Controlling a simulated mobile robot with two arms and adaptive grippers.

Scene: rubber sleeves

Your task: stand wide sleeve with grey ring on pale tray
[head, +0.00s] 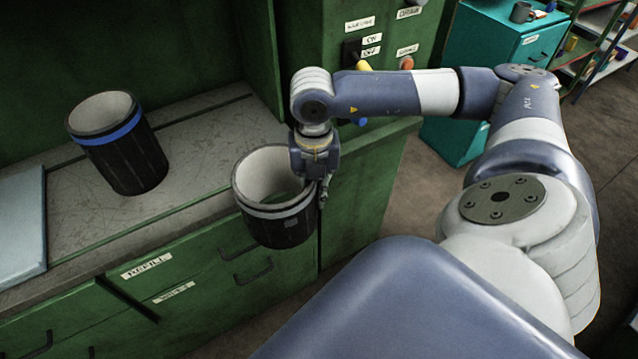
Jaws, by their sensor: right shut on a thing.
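The wide sleeve with the grey ring (268,213) is a black, open-topped cylinder with a pale inside. My right gripper (322,190) is shut on its right wall and holds it roughly upright, in front of the counter's front edge. The pale tray (20,225) lies flat on the counter at the left edge of the picture, partly cut off. The part of it that shows is bare. My left gripper is not in the picture.
A black sleeve with a blue ring (128,165) stands on the grey counter (205,140), between the tray and the held sleeve. A green panel with knobs and switches (375,50) rises behind my right wrist. The counter between blue-ringed sleeve and panel is clear.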

